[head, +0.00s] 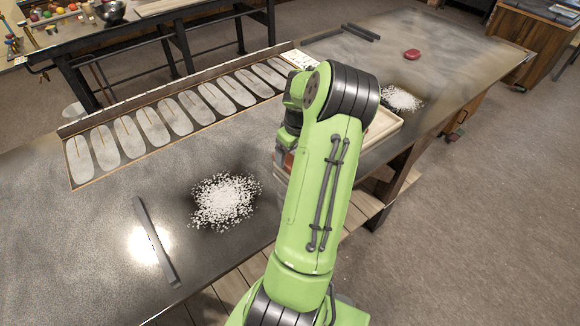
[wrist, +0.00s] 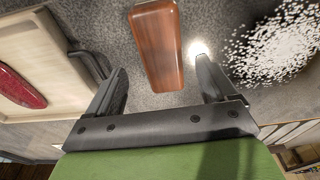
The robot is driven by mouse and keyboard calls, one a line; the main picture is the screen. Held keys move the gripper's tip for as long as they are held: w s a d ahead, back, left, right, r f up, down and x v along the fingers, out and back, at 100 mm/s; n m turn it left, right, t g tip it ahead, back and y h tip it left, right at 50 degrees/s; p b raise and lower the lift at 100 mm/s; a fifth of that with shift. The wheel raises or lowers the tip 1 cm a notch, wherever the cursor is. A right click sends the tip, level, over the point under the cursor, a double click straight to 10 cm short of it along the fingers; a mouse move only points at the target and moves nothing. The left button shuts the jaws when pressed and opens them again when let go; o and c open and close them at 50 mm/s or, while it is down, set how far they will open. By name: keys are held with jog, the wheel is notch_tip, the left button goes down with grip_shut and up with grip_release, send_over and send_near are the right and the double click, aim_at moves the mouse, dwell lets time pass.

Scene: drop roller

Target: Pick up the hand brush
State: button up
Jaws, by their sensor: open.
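In the wrist view, a reddish-brown wooden block (wrist: 157,40), which looks like the back of the hand brush, lies on the grey speckled tabletop. Its bristles are not visible. My gripper (wrist: 162,66) is open, with one finger to the left of the brush's near end and one to the right. The near end shows between the fingers, and I see no contact. In the head view my green arm hides the gripper and most of that spot. A small reddish-brown patch (head: 288,161) shows at the arm's left edge and may be the brush.
A pale tray (head: 387,128) stands right of my arm; the wrist view shows a red object (wrist: 20,88) in it. White granule piles (head: 226,201) (head: 402,98) lie on the table. A dark bar (head: 155,242) lies at left. A panelled rack (head: 180,115) runs along the far edge.

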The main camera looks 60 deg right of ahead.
aim_at(291, 161)
jog(key=f, duration=0.4)
jog(key=w+f, duration=0.1)
jog(key=f, duration=0.1)
jog(key=shift+d+f, duration=0.1)
jog(key=shift+s, duration=0.1)
jog(key=shift+c, duration=0.6)
jog(key=c, duration=1)
